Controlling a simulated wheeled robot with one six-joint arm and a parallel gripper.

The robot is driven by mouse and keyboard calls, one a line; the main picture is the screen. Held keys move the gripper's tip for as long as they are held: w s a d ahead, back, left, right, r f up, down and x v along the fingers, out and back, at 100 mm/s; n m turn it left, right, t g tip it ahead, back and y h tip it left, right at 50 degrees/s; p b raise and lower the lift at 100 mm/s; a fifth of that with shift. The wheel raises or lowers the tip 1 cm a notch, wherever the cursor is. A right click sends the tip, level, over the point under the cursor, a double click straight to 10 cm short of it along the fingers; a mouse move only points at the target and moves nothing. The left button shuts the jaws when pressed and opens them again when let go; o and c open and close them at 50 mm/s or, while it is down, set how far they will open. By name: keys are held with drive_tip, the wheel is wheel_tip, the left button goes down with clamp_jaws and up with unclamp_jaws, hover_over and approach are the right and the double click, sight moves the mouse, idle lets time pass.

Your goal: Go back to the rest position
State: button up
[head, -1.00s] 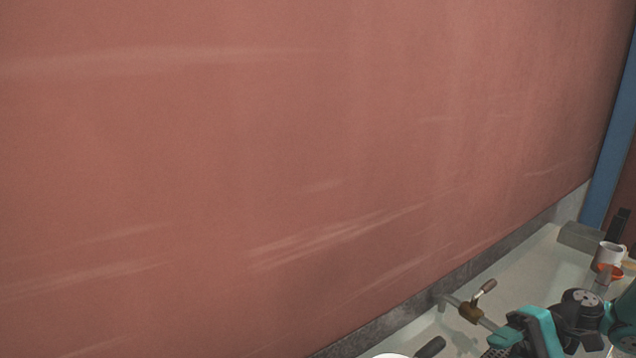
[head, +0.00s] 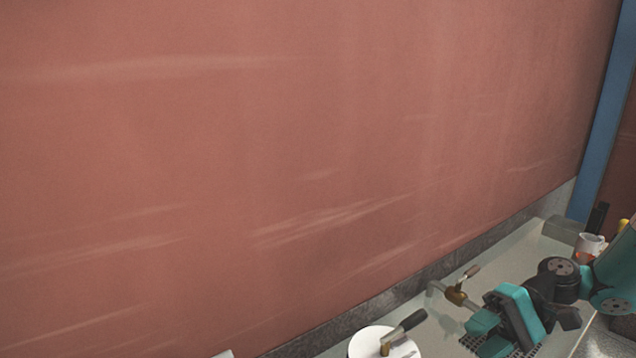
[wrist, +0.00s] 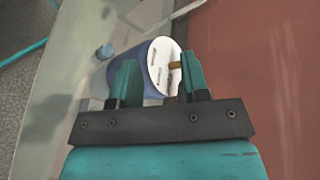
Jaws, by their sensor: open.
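My gripper shows in the wrist view (wrist: 159,62) with its two teal fingers apart and nothing held between them. Beyond the fingers is a container with a round white top (wrist: 158,54) and blue side, apparently below the fingertips. In the head view, a round white top with a dark-handled crank (head: 405,327) is at the bottom edge, partly cut off. It may be the same container. My teal and black arm is at the lower right of the head view, right of the white top, with its end partly cut off.
A brass valve with a lever (head: 456,295) is on a pipe behind my arm. A white mug with orange marking (head: 590,248) stands farther back at the right. A red wall (head: 250,170) runs along the pale counter (head: 500,258). A blue post (head: 600,120) is at right.

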drive_tip(key=s+a+r+n+h, duration=0.2)
drive_tip(key=a+r+n+h, duration=0.1)
drive_tip(key=a+r, duration=0.35)
drive_tip(key=s+a+r+n+t+h+p, duration=0.1)
drive_tip(key=s+a+r+n+t+h, duration=0.1)
drive_tip(key=s+r, duration=0.3)
drive_tip(key=s+a+r+n+t+h+p, duration=0.1)
drive_tip(key=s+a+r+n+t+h, duration=0.1)
drive_tip(key=s+r, duration=0.4)
drive_tip(key=s+a+n+h, duration=0.1)
drive_tip(key=s+a+n, duration=0.1)
drive_tip(key=s, duration=0.2)
drive_tip(key=shift+s+r+t+h, duration=0.15)
drive_tip(key=shift+s+t+h, duration=0.15)
drive_tip(key=shift+t+h, duration=0.1)
idle(0.6)
